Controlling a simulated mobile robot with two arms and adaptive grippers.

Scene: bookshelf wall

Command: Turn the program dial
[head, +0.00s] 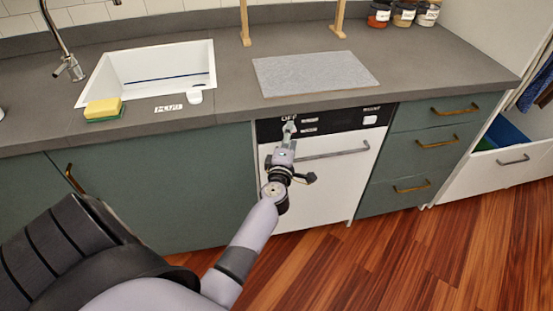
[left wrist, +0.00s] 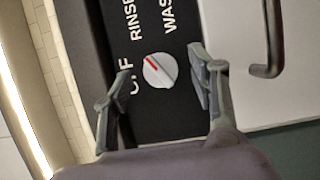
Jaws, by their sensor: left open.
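The program dial (left wrist: 159,71) is a round white knob with a red pointer mark on a black control panel. In the left wrist view the pointer is slanted, and the labels OFF, RINSE and WAS... are partly visible around the knob. My left gripper (left wrist: 160,87) is open, with one finger on each side of the dial; I cannot tell whether either touches it. In the head view my left gripper (head: 289,130) is at the left part of the dishwasher's panel (head: 340,118) and hides the dial. My right gripper is not in view.
The white dishwasher door (head: 325,185) has a bar handle (head: 333,153) below the panel. Green cabinets stand on both sides. The grey worktop (head: 220,55) overhangs above, with a sink (head: 150,68), a sponge (head: 104,110) and a grey mat (head: 315,73). The wooden floor in front is clear.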

